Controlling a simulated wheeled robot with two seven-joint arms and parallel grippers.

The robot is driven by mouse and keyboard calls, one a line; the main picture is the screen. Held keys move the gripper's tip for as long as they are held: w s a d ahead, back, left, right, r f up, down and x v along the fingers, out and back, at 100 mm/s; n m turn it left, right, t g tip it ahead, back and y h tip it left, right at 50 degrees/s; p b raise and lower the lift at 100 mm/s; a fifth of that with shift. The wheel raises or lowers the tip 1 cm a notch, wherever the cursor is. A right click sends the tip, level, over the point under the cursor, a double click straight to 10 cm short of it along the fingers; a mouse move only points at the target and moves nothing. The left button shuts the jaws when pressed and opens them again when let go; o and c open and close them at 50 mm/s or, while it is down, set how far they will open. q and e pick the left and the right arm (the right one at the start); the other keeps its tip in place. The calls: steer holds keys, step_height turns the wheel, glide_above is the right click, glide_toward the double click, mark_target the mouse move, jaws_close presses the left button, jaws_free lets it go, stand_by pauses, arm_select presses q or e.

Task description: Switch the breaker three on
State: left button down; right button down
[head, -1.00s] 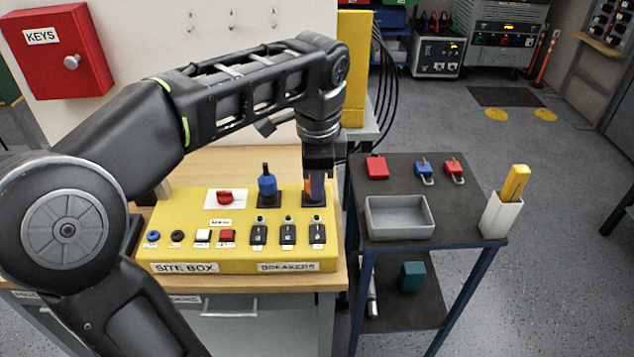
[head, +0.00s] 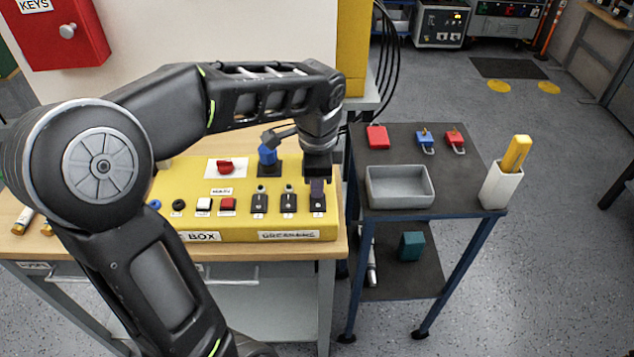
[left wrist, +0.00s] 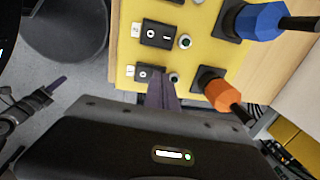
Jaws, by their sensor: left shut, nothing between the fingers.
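The yellow site box (head: 205,225) lies on the wooden bench with three black breaker switches at its right end. The rightmost breaker, breaker three (left wrist: 150,73), is partly hidden behind my fingers in the left wrist view. My left gripper (head: 317,187) is shut and empty, pointing down at this breaker. In the left wrist view its purple fingertips (left wrist: 161,85) are right by the switch; I cannot tell whether they touch. Breaker two (left wrist: 160,33) is beside it. At the left edge of that view, what looks like my right gripper (left wrist: 52,84) is small and dark.
An orange plug (left wrist: 222,94) and a blue plug (head: 267,154) stand behind the breakers. A red rotary switch (head: 225,167) is farther left. A cart with a grey tray (head: 400,203), padlocks and a white holder (head: 500,188) stands to the right.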

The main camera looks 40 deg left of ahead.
mark_target(319, 203)
arm_select(q)
steer(key=shift+s+f, duration=0.15)
steer(key=shift+f, duration=0.05)
steer(key=shift+s+d, duration=0.2)
steer(key=shift+d, duration=0.05)
steer(key=shift+s+d+r, duration=0.15)
steer(key=shift+s+d, duration=0.05)
steer(key=shift+s, duration=0.1)
stand_by(0.3)
